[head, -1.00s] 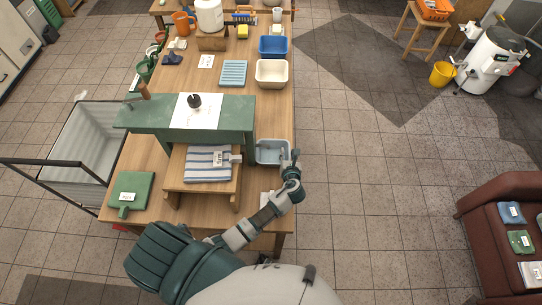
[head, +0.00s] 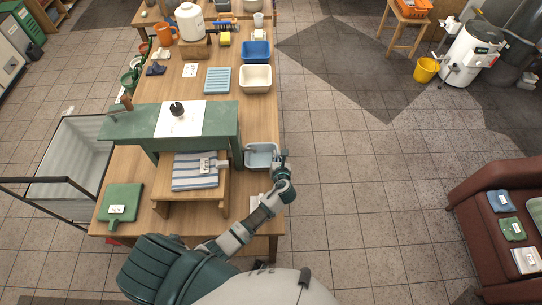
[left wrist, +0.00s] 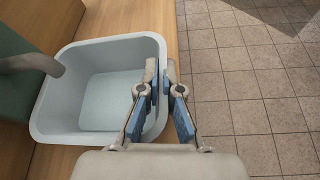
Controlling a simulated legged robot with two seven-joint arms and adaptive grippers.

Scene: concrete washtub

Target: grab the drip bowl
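The drip bowl (head: 262,150) is a pale blue-grey rectangular basin at the right edge of the wooden table, beside the green bench. It stands level. In the left wrist view the bowl (left wrist: 100,92) is empty and fills the left half. My left gripper (head: 281,156) is at its right wall. In the wrist view the left gripper (left wrist: 161,80) has one finger inside the bowl and one outside. The fingertips are close together with the rim between them, so it looks shut on the rim. My right gripper is not in view.
The green bench (head: 215,118) stands left of the bowl, above a low wooden stand (head: 212,203) with a striped towel (head: 195,171). A cream basin (head: 255,79) and a blue basin (head: 256,52) stand farther back.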

